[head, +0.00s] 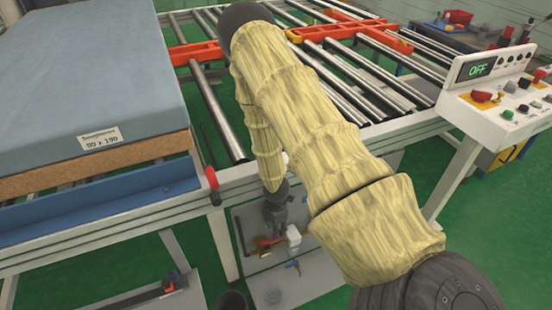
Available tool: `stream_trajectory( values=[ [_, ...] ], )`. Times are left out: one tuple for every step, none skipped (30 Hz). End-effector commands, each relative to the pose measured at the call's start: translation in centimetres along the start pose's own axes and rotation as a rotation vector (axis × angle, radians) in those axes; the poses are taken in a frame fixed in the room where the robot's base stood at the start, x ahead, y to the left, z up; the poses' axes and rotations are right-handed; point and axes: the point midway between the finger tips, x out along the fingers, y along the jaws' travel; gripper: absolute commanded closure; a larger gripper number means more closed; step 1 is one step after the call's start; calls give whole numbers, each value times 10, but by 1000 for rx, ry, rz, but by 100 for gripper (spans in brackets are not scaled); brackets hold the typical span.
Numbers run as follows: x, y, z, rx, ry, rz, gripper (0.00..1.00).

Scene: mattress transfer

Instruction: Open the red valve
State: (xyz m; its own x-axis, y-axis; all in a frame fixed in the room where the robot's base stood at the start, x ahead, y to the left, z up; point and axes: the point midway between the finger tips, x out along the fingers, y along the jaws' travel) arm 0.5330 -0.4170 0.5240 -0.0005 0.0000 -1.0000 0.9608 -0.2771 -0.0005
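The red valve (266,241) is a small red handle on brass-coloured pipework, low under the front edge of the roller table. My arm in its yellowish cover reaches down over the table's edge. My dark gripper (275,222) points down just above the red handle, very close to it. The fingers are small and dark here, so I cannot tell whether they touch the handle or how far apart they are. A white fitting (293,237) stands right beside the valve.
A roller table (235,178) carries a grey mattress (85,75) at the left. A red-topped post (211,178) stands at its front edge. A blue-handled fitting (293,264) sits below the valve. A control panel (505,95) reading OFF is at the right.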

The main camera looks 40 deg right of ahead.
Motion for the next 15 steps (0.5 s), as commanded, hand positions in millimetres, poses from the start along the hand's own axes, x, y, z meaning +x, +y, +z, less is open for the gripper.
stream_trajectory(
  values=[
    [-7, 0, 0, 1, 2, 1, 64],
    [-11, 0, 0, 1, 2, 1, 64],
    [-16, 1, 0, 1, 2, 2, 64],
    [-20, 1, 0, 1, 2, 2, 64],
    [-23, 1, 0, 1, 1, 2, 64],
    [-28, 1, 0, 1, 1, 2, 64],
    [-32, 1, 0, 1, 2, 2, 64],
    [-35, 0, 0, 1, 2, 1, 64],
    [-40, 0, 0, 0, 2, 2, 64],
    [-43, 1, 0, 1, 2, 2, 64],
    [-46, 1, 0, 1, 1, 2, 64],
    [-50, 0, 0, 1, 1, 1, 64],
    [-52, 0, 0, 1, 1, 1, 64],
    [-55, 0, 0, 0, 2, 1, 64],
    [-57, 0, 0, 1, 1, 1, 64]
  ],
)
